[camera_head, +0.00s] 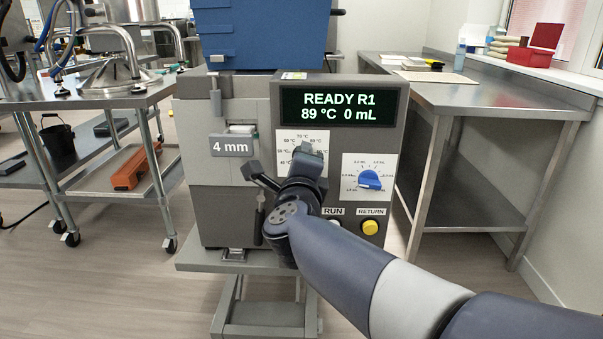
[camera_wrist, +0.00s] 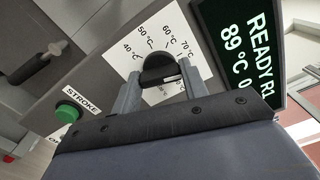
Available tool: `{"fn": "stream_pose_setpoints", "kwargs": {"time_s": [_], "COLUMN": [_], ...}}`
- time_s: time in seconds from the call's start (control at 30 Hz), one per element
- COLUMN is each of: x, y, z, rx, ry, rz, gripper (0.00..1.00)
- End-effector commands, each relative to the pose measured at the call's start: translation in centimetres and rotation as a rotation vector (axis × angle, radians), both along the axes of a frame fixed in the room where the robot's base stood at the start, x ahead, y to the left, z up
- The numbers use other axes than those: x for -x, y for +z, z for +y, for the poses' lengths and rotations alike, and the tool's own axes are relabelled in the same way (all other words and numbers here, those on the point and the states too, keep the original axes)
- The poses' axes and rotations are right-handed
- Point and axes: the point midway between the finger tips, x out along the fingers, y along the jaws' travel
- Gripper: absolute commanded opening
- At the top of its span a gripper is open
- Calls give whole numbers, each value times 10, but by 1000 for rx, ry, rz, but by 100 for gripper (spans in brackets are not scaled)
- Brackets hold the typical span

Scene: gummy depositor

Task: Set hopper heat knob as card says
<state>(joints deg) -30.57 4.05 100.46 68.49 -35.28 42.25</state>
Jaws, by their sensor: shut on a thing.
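The hopper heat knob (camera_wrist: 160,70) is dark and sits on a white temperature scale (camera_wrist: 148,30) in the wrist view. The labels 40, 50, 60 and 70 °C are readable; other marks are hidden behind my gripper. My gripper (camera_wrist: 161,78) is shut on the knob, one finger on each side. In the head view my gripper (camera_head: 290,168) covers most of the scale (camera_head: 303,139) and the knob. The knob's pointer direction cannot be told. The display (camera_head: 340,107) reads READY R1, 89 °C, 0 mL. I cannot make out a readable card.
A blue volume knob (camera_head: 369,180) is right of my gripper, above a yellow RETURN button (camera_head: 370,227). A green STROKE button (camera_wrist: 67,112) shows in the wrist view. A steel table (camera_head: 450,95) stands right, a steel cart (camera_head: 110,95) left.

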Motion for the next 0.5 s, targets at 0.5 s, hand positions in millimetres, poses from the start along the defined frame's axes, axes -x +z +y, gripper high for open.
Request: {"fn": "stream_pose_setpoints", "kwargs": {"time_s": [0.5], "x": [0], "y": [-2], "z": [0], "rx": [-345], "ry": [-1], "rz": [-10], "gripper": [19]}}
